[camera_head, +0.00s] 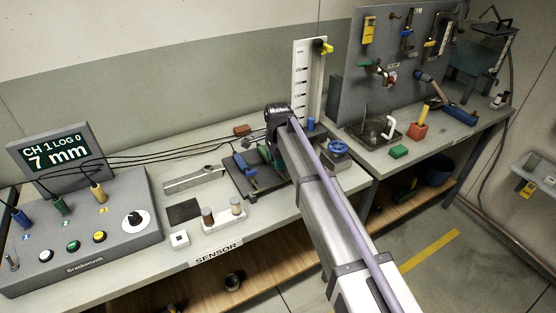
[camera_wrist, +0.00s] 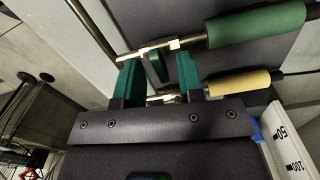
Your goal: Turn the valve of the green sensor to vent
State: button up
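In the wrist view, the green sensor (camera_wrist: 258,25) has a green cylindrical body on a brass pipe, running to the upper right. Its small green valve lever (camera_wrist: 157,66) hangs down from the pipe's fitting. My gripper (camera_wrist: 160,62) has its two teal fingers apart, one on each side of the lever. A gap shows on both sides, and I cannot tell whether either finger touches it. In the head view my arm covers the gripper and most of the green sensor, above the dark sensor tray (camera_head: 238,186).
A yellow sensor (camera_wrist: 240,82) lies parallel below the green one, close to the right finger. A blue sensor (camera_head: 243,173) lies in the tray. A blue handwheel (camera_head: 337,147) and a white scale board (camera_head: 305,80) stand nearby. The display (camera_head: 57,150) reads CH 1, LOG 0, 7 mm.

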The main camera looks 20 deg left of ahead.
notch_tip(320, 180, up, 11)
jog(key=p, duration=1)
jog(key=shift+p, duration=0.35)
jog(key=shift+f, duration=0.1)
jog(key=s+d+n, duration=0.3)
jog(key=s+d, duration=0.4)
jog(key=d, duration=0.6)
jog(key=s+d+n, duration=0.3)
jog(key=s+d, duration=0.4)
jog(key=d, duration=0.7)
jog(key=s+d+n, duration=0.4)
jog(key=s+d, duration=0.4)
jog(key=d, duration=0.6)
